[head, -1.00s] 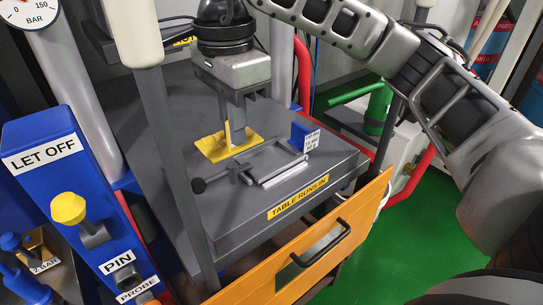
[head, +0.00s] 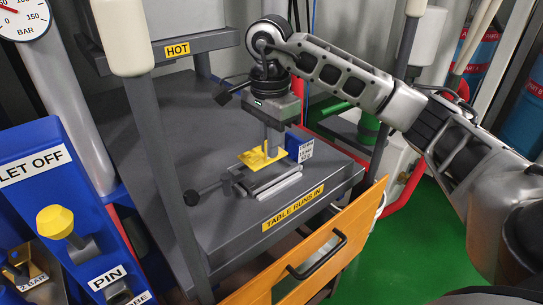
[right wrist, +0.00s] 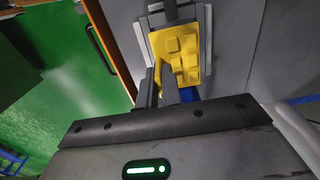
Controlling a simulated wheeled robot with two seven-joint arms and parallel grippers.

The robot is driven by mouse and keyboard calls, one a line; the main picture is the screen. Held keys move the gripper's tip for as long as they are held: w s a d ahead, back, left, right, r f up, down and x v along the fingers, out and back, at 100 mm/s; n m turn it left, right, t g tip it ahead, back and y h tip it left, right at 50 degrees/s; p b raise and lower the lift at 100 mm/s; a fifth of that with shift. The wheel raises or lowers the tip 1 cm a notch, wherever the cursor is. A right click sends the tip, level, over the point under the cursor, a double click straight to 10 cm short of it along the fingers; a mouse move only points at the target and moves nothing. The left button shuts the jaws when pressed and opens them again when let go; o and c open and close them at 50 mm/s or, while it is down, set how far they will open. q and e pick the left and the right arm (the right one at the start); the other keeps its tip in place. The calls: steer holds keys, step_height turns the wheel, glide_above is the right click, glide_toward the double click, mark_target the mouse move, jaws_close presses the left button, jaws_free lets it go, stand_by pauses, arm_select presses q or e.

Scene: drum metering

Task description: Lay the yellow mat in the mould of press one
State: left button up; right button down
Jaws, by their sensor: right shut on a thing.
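The yellow mat (head: 252,158) is a flat plate with a raised yellow grip; it also shows in the right wrist view (right wrist: 182,45). My right gripper (head: 270,150) points down, shut on the mat's raised part. The grey mould (head: 270,183) lies on the press table, with light rails at its front and a black-knobbed handle on its left. The mat is over the mould's far part; I cannot tell whether it touches. In the right wrist view grey mould edges (right wrist: 207,45) flank the mat. My left gripper is not in view.
A blue block with a white label (head: 304,147) stands right of the mat. The grey table (head: 185,120) is bare to the left. An orange drawer front (head: 325,250) with a black handle is in front. Upright posts and a blue LET OFF panel (head: 45,165) stand left.

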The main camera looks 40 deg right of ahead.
steer(key=shift+w+d+f, duration=0.1)
steer(key=shift+d+f, duration=0.15)
steer(key=shift+f, duration=1.7)
steer(key=shift+f, duration=0.2)
steer(key=c, duration=1.6)
jaws_free()
steer(key=shift+r, duration=0.2)
step_height(320, 180, up, 12)
steer(key=shift+r+p, duration=0.1)
steer(key=shift+p, duration=0.8)
